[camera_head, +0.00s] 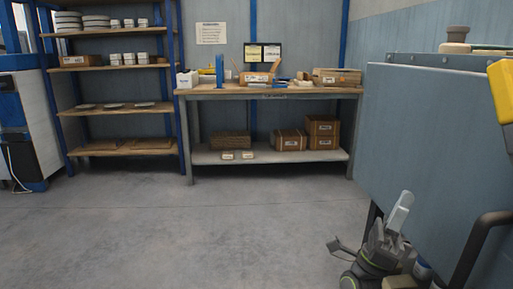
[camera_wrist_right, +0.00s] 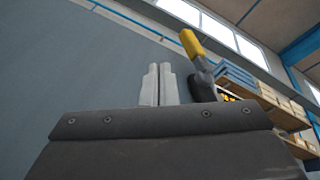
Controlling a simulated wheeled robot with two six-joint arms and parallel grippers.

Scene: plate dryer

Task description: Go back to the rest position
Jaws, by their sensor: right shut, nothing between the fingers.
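My right gripper (camera_head: 401,209) is at the lower right of the head view, beside the large blue-grey panel. Its light fingers are together and hold nothing. In the right wrist view the two pale fingers (camera_wrist_right: 159,84) stand side by side, pressed together, above the dark gripper body. My left gripper does not show in either view.
The large blue-grey panel (camera_head: 435,140) stands close on the right, with a yellow part (camera_head: 501,90) at its edge. A workbench (camera_head: 270,91) with boxes and a shelf rack (camera_head: 115,110) with plates stand at the back. The grey floor (camera_head: 190,235) between is clear.

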